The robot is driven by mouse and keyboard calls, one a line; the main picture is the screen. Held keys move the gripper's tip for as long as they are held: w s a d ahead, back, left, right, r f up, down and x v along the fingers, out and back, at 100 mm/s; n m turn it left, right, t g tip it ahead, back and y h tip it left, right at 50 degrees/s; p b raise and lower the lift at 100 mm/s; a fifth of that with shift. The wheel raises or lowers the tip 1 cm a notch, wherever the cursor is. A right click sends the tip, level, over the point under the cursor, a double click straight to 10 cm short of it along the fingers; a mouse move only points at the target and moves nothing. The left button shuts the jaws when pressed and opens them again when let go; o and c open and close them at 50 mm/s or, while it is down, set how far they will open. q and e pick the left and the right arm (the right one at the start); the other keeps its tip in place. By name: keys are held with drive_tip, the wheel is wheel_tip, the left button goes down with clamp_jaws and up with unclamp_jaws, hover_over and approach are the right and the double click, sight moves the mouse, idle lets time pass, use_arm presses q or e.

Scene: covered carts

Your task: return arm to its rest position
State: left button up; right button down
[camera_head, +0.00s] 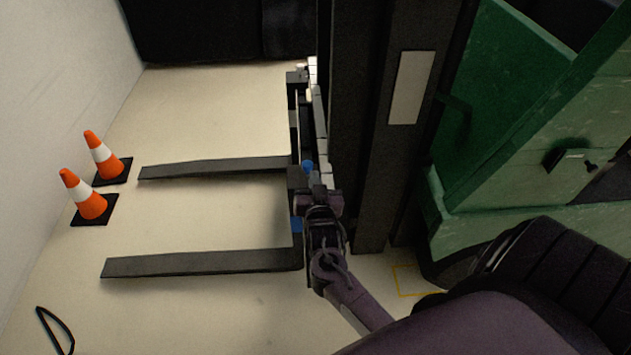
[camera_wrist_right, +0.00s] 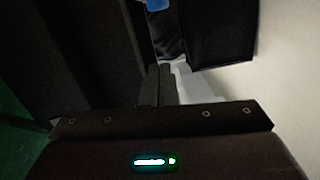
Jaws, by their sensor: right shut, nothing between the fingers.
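My right gripper (camera_head: 316,182) is beside the dark carriage of a forklift in the head view, with my purple-grey arm reaching up to it from the lower right. In the right wrist view its two fingers (camera_wrist_right: 158,84) are together, with nothing between them. Blue parts show close to the gripper in the head view; whether the gripper touches the carriage cannot be told. My left gripper is not in view.
The green forklift body (camera_head: 500,100) and dark mast (camera_head: 352,130) stand at the right. Two forks (camera_head: 215,168) (camera_head: 200,263) point left. Two orange cones (camera_head: 102,155) (camera_head: 83,195) stand by the left wall. Bare floor (camera_head: 210,215) lies between the forks.

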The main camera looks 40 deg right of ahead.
drive_tip(key=shift+s+a+r, duration=0.1)
drive_tip(key=shift+s+a, duration=0.2)
drive_tip(key=shift+s, duration=0.2)
